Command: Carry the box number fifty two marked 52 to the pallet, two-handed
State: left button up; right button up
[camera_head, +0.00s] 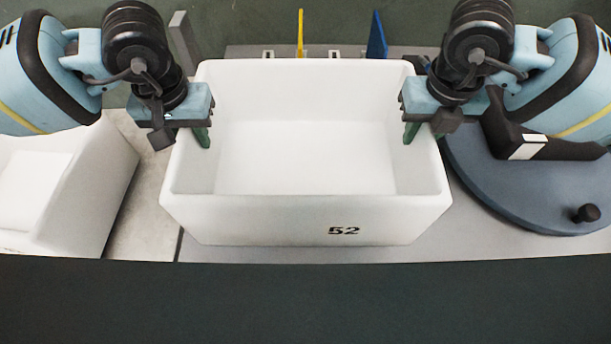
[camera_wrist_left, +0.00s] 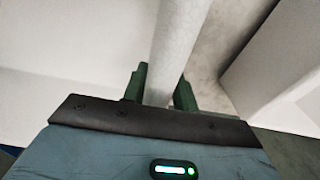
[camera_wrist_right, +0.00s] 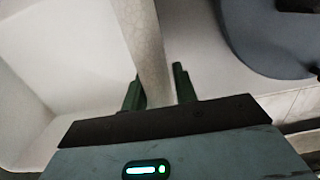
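The white open box marked 52 (camera_head: 270,225) is upright and empty in the middle of the head view, its number on the near face. My left gripper (camera_head: 193,125) is shut on its left rim, with one green finger inside the wall. The left wrist view shows the wall between the fingers of that gripper (camera_wrist_left: 160,92). My right gripper (camera_head: 418,122) is shut on the right rim in the same way, and its fingers (camera_wrist_right: 159,92) straddle the wall in the right wrist view. The pallet cannot be made out.
Another white box (camera_head: 85,195) stands close on the left. A dark round disc with a knob (camera_head: 530,190) lies close on the right. A yellow post (camera_head: 300,35) and a blue plate (camera_head: 377,38) stand behind. A dark band crosses the front.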

pick_arm(q)
jog(key=shift+o, duration=1)
jog(key=shift+r, duration=0.15)
pick_arm(e)
jog(key=shift+o, duration=1)
jog(key=shift+r, duration=0.15)
pick_arm(q)
jog(key=shift+d, duration=0.1)
pick_arm(e)
jog(key=shift+a, duration=0.1)
pick_arm(q)
jog(key=r, duration=0.8)
jog(key=s+r, duration=0.1)
jog(key=r, duration=0.3)
pick_arm(e)
jog(key=r, duration=0.8)
jog(key=s+r, duration=0.1)
jog(key=r, duration=0.3)
